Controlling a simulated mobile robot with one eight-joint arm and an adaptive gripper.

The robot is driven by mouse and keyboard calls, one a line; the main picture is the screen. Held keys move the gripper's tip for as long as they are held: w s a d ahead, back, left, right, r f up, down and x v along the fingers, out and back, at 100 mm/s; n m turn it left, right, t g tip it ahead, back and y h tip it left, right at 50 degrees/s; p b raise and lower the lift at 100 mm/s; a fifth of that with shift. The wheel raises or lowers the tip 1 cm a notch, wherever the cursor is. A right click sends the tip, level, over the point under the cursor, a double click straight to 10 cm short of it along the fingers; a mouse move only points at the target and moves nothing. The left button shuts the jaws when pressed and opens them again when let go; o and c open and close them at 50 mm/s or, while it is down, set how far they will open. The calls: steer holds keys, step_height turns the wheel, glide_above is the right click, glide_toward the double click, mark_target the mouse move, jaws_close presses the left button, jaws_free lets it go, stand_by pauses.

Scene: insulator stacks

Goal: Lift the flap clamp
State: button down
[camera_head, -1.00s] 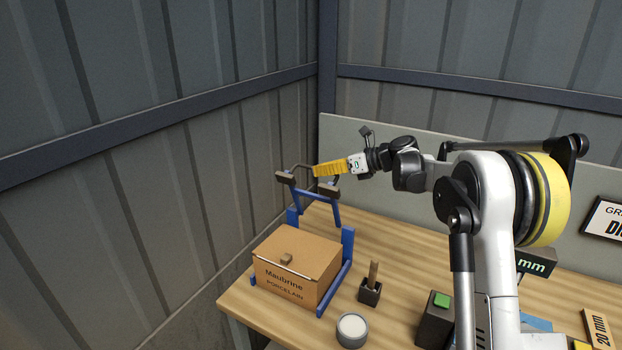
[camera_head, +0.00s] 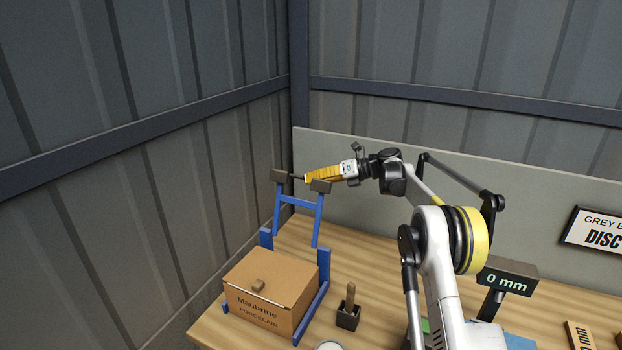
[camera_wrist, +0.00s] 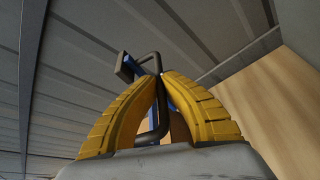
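The flap clamp (camera_head: 298,203) is a blue frame with two dark pads at its upper end and a dark handle bar. It stands raised, nearly upright, above the brown Maubrine Porcelain box (camera_head: 252,285). My gripper (camera_head: 308,178) has yellow ribbed fingers and is at the handle between the pads. In the wrist view, my gripper (camera_wrist: 162,77) has its fingertips closed together around the dark handle loop (camera_wrist: 157,130). A blue part of the frame and one dark pad (camera_wrist: 124,67) show behind the fingers. The exact contact is partly hidden by the fingers.
Blue side posts (camera_head: 324,264) stand beside the box. A small dark holder (camera_head: 348,318) with a wooden piece stands right of it. A display reading 0 mm (camera_head: 507,282) is at right. A grey panel (camera_head: 370,160) and corrugated walls close in the back and left.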

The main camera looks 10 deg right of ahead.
steer(key=shift+f, duration=0.35)
steer(key=c, duration=1.5)
jaws_free()
steer(key=shift+a, duration=0.15)
steer(key=shift+r, duration=0.1)
steer(key=shift+r, duration=0.1)
steer(key=shift+s+d+r, duration=0.1)
steer(key=shift+s+d, duration=0.05)
steer(key=shift+d, duration=0.25)
steer(key=v, duration=1.1)
steer(key=shift+d, duration=0.1)
